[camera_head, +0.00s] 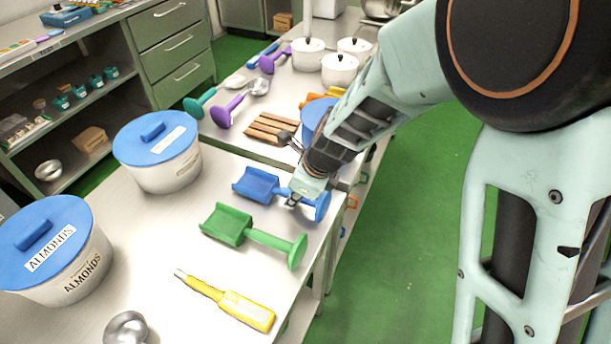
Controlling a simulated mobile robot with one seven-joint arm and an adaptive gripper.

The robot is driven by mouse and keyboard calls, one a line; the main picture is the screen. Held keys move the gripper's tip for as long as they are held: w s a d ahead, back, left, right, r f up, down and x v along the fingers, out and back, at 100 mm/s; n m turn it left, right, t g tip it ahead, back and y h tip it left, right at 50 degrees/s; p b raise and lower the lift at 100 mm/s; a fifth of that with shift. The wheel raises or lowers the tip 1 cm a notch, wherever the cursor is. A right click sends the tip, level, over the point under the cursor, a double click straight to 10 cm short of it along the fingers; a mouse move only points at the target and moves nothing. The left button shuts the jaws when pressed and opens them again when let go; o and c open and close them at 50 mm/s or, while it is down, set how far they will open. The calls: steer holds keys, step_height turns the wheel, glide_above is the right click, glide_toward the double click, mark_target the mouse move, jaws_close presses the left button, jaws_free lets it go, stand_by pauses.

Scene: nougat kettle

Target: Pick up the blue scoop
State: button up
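The blue scoop (257,185) lies on the near metal table, its square scoop end to the left and its handle running right to a round blue end (322,205). My gripper (295,201) is at the scoop's handle, reaching down from the upper right. The gripper covers the middle of the handle. The fingertips are small and partly hidden, so I cannot tell whether they are closed on the handle or only around or above it.
A green scoop (229,225) lies just in front of the blue one. A yellow-handled tool (246,309) lies nearer. Blue-lidded tubs (160,172) stand to the left, one marked almonds (72,271). Wooden bars (268,127) and a blue round item (314,113) are behind.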

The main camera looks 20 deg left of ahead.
steer(key=shift+w+a+f, duration=0.1)
steer(key=shift+a+f, duration=0.05)
steer(key=shift+f, duration=0.3)
jaws_close()
steer(key=shift+r, duration=0.2)
